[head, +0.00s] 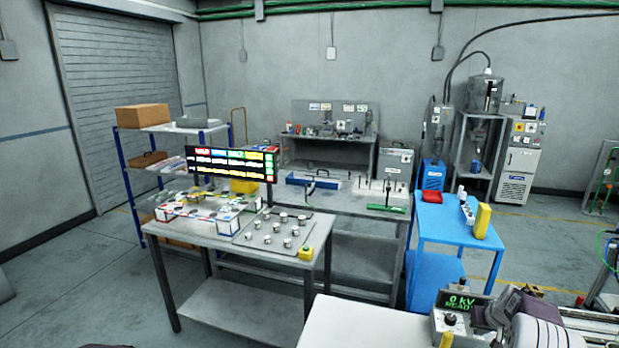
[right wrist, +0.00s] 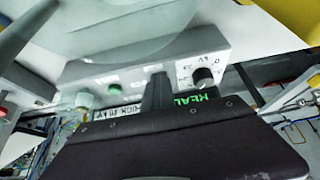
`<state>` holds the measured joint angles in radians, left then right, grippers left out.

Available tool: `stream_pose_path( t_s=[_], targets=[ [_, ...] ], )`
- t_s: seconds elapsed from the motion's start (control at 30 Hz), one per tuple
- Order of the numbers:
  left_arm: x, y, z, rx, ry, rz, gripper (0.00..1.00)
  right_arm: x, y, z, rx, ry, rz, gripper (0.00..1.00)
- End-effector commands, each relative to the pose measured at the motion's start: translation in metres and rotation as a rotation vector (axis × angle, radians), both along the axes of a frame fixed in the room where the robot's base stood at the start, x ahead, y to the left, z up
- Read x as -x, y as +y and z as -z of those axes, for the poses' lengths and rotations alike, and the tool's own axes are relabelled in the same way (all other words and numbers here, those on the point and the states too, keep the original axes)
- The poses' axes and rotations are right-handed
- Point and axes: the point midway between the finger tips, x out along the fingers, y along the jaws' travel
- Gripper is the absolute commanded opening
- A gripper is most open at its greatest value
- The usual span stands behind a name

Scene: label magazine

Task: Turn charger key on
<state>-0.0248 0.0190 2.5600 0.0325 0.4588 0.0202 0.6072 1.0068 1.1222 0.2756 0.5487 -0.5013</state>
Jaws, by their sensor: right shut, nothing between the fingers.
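The charger (head: 445,328) is a grey box at the lower right of the head view, with a lit green display (head: 460,303) reading "0 kV" and "READY". In the right wrist view its panel (right wrist: 140,62) shows tilted, with a green button (right wrist: 115,90), a black knob (right wrist: 203,77) with markings around it and a pale knob (right wrist: 84,101). I cannot tell which part is the key. My right gripper (head: 481,316) is shut and empty, close beside the charger; its dark finger (right wrist: 155,93) overlaps the panel in the wrist view, contact unclear. My left gripper is not in view.
A white surface (head: 355,325) lies left of the charger. A blue table (head: 455,222) with a yellow object (head: 482,221) stands behind it. A grey workbench (head: 205,238) with a lit sign (head: 232,163) stands left. Open floor lies at the far left.

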Motion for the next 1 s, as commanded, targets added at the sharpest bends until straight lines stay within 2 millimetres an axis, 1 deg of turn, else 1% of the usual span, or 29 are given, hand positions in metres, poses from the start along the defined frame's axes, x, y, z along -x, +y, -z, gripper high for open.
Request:
stream_pose_path(
  t_s=[0.2,0.6,0.83,1.0],
  targets=[
    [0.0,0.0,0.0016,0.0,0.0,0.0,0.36,-0.0035,0.0053,0.0001,0.0,0.0,-0.001,0.0],
    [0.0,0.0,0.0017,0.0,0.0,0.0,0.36,-0.0046,0.006,-0.0005,0.001,-0.001,-0.001,0.0],
    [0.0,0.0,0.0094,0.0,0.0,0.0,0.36,0.001,0.01,0.0008,0.002,-0.001,0.0,0.0],
    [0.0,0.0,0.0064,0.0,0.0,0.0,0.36,0.0021,0.0105,-0.003,0.002,-0.001,0.0,0.0]
  ],
)
